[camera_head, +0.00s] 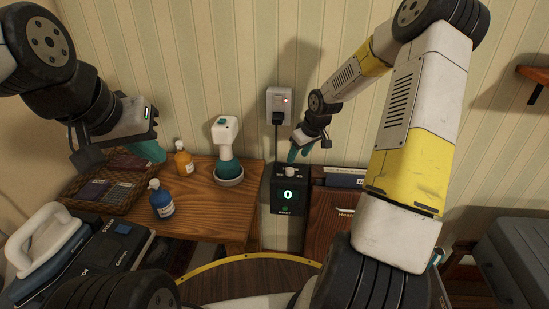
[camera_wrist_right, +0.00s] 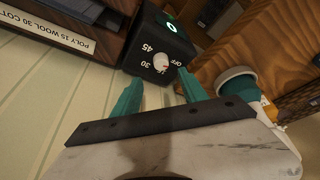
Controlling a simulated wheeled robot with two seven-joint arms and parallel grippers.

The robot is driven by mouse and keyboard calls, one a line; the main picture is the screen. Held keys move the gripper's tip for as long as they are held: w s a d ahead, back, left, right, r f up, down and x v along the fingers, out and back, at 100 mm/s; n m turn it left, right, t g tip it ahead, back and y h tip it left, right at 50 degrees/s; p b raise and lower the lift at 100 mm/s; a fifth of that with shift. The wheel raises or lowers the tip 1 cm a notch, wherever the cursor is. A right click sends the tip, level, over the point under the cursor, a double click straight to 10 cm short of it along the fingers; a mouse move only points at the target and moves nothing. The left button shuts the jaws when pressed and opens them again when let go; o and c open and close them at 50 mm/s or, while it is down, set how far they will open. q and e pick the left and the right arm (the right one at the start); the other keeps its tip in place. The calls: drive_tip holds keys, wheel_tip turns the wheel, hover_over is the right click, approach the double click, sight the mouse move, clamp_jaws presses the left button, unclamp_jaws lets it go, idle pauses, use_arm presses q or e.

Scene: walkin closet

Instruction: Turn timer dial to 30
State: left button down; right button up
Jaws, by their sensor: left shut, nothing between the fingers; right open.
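The timer (camera_head: 289,208) is a black box with a green "0" on its front display, standing beside the wooden table. Its pale dial (camera_head: 290,171) sits on the top face. In the right wrist view the dial (camera_wrist_right: 160,62) has a small red mark on the side near OFF, with 30 and 45 printed around it. My right gripper (camera_head: 298,151) is just above the timer; its teal fingers (camera_wrist_right: 158,92) are open, apart, with the dial ahead of the gap and nothing between them. My left gripper (camera_head: 150,152) is shut and empty, over the left side of the table.
A wall outlet (camera_head: 279,101) with a plug and cable is behind the timer. A white and teal device (camera_head: 226,139), orange bottle (camera_head: 183,160), blue bottle (camera_head: 161,201) and basket (camera_head: 99,191) stand on the table (camera_head: 209,209). An iron (camera_head: 43,238) is at lower left. A brown box (camera_head: 331,215) stands right of the timer.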

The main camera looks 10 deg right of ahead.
sight(290, 169)
drive_tip(key=x, duration=0.8)
drive_tip(key=shift+w+a+f, duration=0.15)
drive_tip(key=shift+a+f, duration=0.05)
drive_tip(key=shift+f, duration=0.1)
drive_tip(key=shift+c, duration=0.2)
clamp_jaws()
